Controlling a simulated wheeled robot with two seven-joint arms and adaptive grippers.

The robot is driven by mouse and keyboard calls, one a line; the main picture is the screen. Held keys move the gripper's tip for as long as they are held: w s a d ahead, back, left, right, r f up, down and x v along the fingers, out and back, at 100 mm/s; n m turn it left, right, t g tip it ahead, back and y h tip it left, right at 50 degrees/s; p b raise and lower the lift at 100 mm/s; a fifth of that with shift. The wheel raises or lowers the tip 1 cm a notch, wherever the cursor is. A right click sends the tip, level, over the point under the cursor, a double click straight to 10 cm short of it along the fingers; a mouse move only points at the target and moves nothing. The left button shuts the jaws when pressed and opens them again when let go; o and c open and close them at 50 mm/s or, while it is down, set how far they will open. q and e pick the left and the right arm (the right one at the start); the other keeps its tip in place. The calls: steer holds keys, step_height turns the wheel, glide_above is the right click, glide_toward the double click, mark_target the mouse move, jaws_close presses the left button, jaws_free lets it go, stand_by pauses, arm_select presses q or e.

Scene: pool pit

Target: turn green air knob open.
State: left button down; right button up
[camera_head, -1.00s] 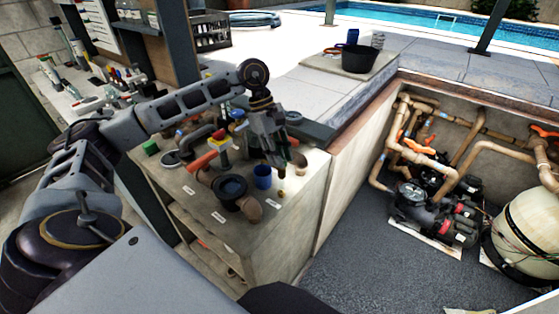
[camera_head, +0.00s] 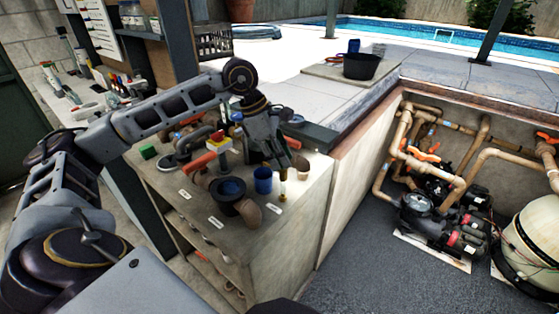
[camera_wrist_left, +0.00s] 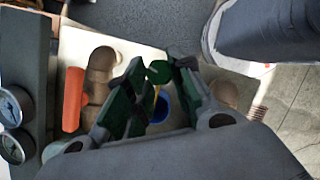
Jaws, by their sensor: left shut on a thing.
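The green air knob (camera_wrist_left: 159,72) is a small round green piece in the left wrist view, between my left fingertips. A yellowish stem shows just below it. My left gripper (camera_wrist_left: 157,88) is shut on the knob, its dark green finger pads on either side. In the head view my left gripper (camera_head: 282,167) points down over the right part of the counter, beside the blue cup (camera_head: 263,180). A small brass piece (camera_head: 283,196) shows beneath its tips; the knob itself is hard to make out there. My right gripper is not in view.
A black round fitting (camera_head: 229,190) and an orange handle (camera_head: 200,160) crowd the counter (camera_head: 268,232) left of the gripper. Two gauges (camera_wrist_left: 13,106) lie at the left in the wrist view. A sunken pit with pumps (camera_head: 432,218) and pipes lies to the right.

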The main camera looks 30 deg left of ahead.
arm_select(q)
steer(key=n, duration=0.1)
steer(key=n+t+b, duration=0.1)
steer(key=n, duration=0.1)
steer(key=shift+s+d+f+y, duration=0.15)
steer(key=shift+s+f+y, duration=0.05)
steer(key=shift+y, duration=0.2)
steer(key=shift+d+n+t+y+b, duration=0.1)
steer(key=shift+n+t+y+b, duration=0.3)
steer(key=shift+n, duration=1)
steer(key=shift+s+n, duration=0.1)
steer(key=shift+n, duration=0.4)
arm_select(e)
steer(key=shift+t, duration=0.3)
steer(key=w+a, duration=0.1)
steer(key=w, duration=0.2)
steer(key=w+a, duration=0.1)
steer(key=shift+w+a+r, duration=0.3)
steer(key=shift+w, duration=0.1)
arm_select(q)
steer(key=shift+r, duration=0.1)
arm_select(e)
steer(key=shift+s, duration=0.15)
arm_select(q)
steer(key=c, duration=1.2)
jaws_free()
steer(key=shift+r, duration=0.1)
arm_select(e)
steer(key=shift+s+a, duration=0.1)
